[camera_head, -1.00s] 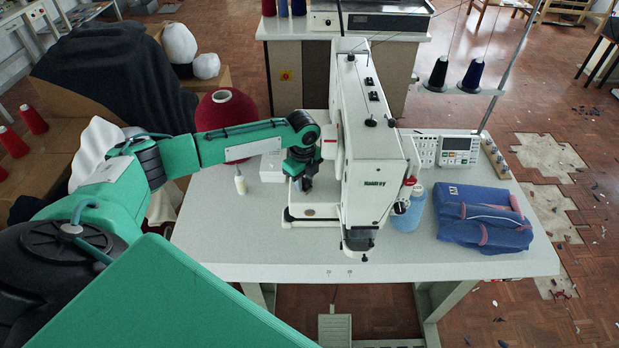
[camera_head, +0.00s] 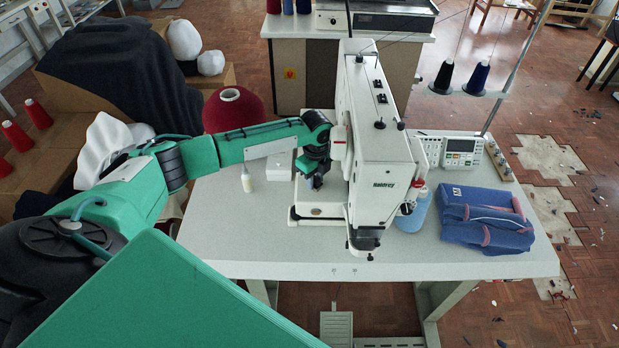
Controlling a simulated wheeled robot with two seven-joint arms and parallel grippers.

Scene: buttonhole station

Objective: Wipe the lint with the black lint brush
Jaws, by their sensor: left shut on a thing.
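My left gripper (camera_head: 315,179) hangs over the bed of the white sewing machine (camera_head: 372,130), just left of the machine's head. It is shut on a small dark thing, which I take to be the black lint brush; brush and fingers are hard to tell apart at this size. The held thing appears to be above the white bed plate (camera_head: 305,219); I cannot tell whether it touches. I cannot make out the lint, and the machine head may hide part of the bed. My right gripper is not in view.
A small cream bottle (camera_head: 247,180) and a white box (camera_head: 279,166) stand left of the machine. A blue thread cone (camera_head: 414,214) and folded blue garment (camera_head: 484,220) are on its right. The table (camera_head: 230,245) is clear at front left.

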